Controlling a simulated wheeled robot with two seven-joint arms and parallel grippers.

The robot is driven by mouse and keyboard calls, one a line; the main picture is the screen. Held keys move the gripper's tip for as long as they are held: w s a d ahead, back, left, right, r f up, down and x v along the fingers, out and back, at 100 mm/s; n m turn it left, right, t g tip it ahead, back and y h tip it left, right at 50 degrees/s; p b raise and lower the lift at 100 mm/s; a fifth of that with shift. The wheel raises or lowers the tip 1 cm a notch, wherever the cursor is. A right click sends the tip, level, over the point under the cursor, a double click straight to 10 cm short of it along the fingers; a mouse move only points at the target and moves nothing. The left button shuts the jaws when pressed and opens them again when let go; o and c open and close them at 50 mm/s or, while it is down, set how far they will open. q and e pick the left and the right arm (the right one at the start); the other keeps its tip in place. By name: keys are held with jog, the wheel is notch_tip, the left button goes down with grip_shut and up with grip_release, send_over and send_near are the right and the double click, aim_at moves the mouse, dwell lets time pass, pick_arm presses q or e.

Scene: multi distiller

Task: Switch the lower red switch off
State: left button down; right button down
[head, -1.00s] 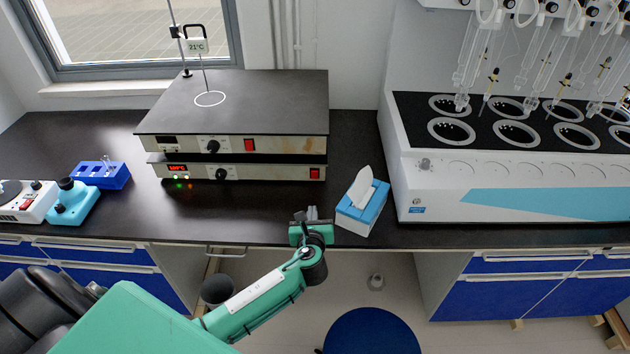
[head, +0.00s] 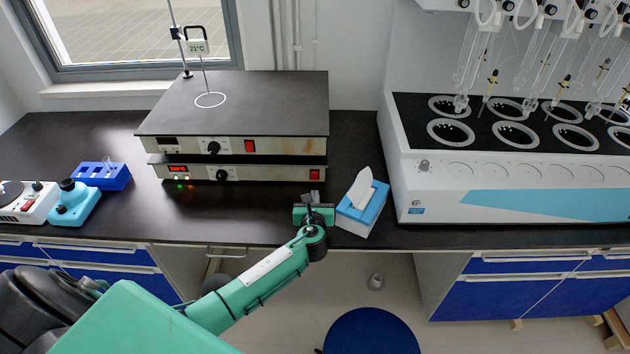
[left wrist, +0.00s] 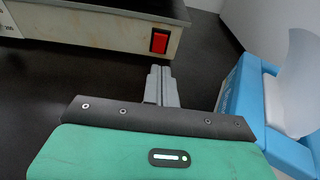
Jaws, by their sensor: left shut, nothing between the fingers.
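Two flat hotplate units are stacked on the bench. The lower unit (head: 270,174) has a small red switch (head: 314,174) at the right end of its front, and a lit red display at its left. The upper unit (head: 280,145) has its own red switch (head: 250,146). My left gripper (head: 313,197) is shut and empty, just in front of and below the lower red switch. In the left wrist view, the red switch (left wrist: 159,41) is ahead of the closed fingertips (left wrist: 160,70), with a gap between. My right gripper is not in view.
A blue tissue box (head: 362,208) stands close to the right of my left gripper; it also shows in the left wrist view (left wrist: 240,90). A large white multi-place device (head: 430,190) fills the right side. Bench space left of the gripper is clear.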

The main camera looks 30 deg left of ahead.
aim_at(315, 175)
pick_arm(q)
jog(key=x, duration=0.2)
jog(key=r+x, duration=0.1)
jog(key=x, duration=0.4)
jog(key=shift+w+r+p, duration=0.1)
jog(key=shift+p, duration=0.3)
